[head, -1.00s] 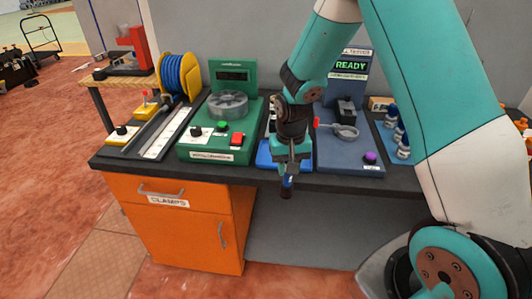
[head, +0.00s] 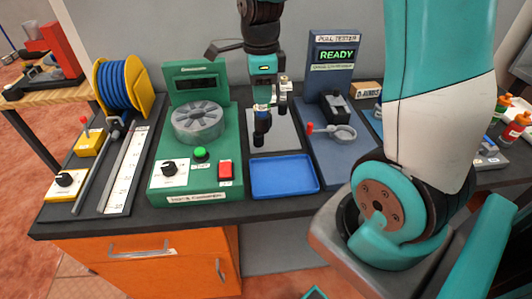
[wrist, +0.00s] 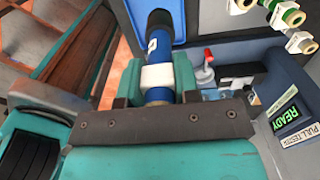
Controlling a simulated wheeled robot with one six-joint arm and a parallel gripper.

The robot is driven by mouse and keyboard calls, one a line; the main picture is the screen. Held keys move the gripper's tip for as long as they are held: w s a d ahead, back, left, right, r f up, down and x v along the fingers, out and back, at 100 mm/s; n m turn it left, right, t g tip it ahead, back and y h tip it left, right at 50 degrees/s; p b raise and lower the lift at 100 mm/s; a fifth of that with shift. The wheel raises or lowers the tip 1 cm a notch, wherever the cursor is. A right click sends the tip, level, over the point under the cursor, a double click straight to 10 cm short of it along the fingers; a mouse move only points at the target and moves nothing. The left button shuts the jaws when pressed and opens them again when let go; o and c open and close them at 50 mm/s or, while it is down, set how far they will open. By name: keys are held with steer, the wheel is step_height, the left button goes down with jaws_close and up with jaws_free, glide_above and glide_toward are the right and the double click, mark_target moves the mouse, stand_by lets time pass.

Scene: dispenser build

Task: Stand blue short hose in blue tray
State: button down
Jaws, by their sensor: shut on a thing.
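The blue short hose (wrist: 159,72) shows in the wrist view, with a dark end and a white band. My gripper (wrist: 158,92) is shut on it. In the head view my gripper (head: 264,98) holds the hose (head: 261,124) upright, dark end down, above or near the grey plate behind the blue tray. I cannot tell whether the hose end touches anything. The blue tray (head: 285,176) lies empty at the front of the bench, and its edge also shows in the wrist view (wrist: 148,14).
The green crimping machine (head: 196,155) stands left of the tray. The pull tester (head: 338,160), with its red lever and READY screen, stands close on the right. A blue hose reel (head: 124,87) and a ruler strip (head: 124,172) are further left. Small bottles (head: 513,125) stand far right.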

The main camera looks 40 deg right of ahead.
step_height(320, 180, down, 17)
steer(key=p, duration=0.1)
steer(key=shift+p, duration=0.35)
steer(key=shift+f, duration=0.1)
steer(key=c, duration=0.8)
jaws_free()
steer(key=shift+c, duration=0.2)
